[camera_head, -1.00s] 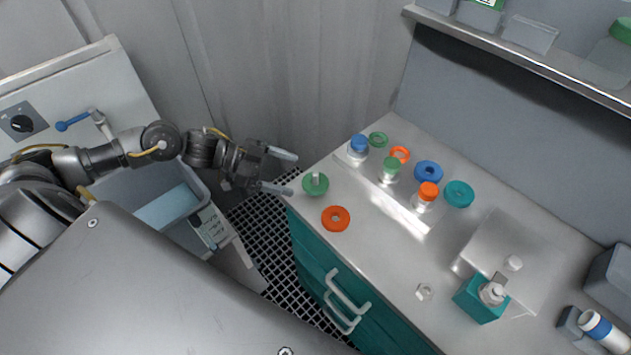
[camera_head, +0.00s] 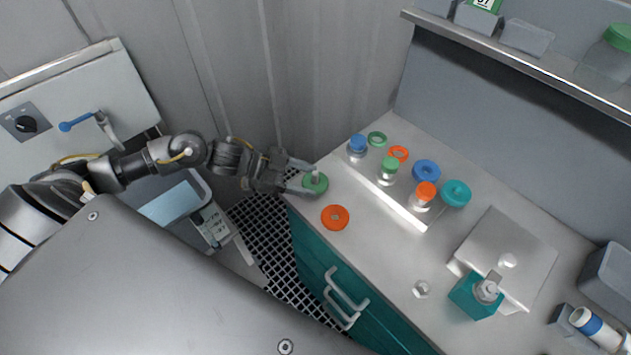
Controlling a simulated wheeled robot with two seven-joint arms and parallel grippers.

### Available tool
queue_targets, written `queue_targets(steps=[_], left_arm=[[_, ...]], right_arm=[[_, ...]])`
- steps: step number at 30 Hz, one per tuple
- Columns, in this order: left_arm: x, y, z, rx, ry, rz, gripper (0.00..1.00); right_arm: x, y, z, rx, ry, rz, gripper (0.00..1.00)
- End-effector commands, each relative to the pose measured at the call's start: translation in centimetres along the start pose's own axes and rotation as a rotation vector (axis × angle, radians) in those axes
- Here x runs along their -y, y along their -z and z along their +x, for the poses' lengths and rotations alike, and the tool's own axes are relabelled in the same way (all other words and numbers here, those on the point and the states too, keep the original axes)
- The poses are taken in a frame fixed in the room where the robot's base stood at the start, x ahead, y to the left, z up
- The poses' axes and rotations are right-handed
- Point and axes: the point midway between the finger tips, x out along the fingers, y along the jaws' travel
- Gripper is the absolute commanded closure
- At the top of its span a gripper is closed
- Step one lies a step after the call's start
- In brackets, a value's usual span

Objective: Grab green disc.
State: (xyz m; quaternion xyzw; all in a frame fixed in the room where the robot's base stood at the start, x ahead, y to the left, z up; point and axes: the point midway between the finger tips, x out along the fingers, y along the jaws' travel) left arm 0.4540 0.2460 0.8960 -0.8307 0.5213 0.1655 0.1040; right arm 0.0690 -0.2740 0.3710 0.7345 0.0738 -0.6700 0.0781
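The green disc (camera_head: 320,187), with a pale upright knob at its middle, lies on the grey counter near its left corner. My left gripper (camera_head: 309,179) has come in from the left, with one finger on the far side and one on the near side of the disc's knob. The fingers are apart; I cannot tell whether they touch the disc. My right gripper is not in view.
An orange disc (camera_head: 335,217) lies close by on the counter (camera_head: 375,235). Capped bottles, a green ring (camera_head: 377,139), a blue ring (camera_head: 426,173) and a teal ring (camera_head: 456,193) stand further right. A teal dispenser (camera_head: 475,297) is at the lower right.

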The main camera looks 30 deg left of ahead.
Motion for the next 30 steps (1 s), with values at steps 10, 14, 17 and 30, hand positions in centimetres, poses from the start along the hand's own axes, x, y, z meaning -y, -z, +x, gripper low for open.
queue_targets(steps=[10, 14, 17, 30], left_arm=[[0.0, 0.2, -0.1, -0.001, 0.0, 0.001, 0.66], [0.1, 1.5, -0.6, -0.003, 0.001, 0.005, 0.66], [0.1, 3.2, -1.4, -0.002, 0.0, 0.006, 0.66], [0.1, 9.1, -3.8, -0.001, 0.001, 0.002, 0.66]], right_arm=[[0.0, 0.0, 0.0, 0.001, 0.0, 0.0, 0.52], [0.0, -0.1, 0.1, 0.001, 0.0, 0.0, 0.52], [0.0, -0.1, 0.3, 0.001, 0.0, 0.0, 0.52], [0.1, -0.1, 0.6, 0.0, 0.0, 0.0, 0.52]])
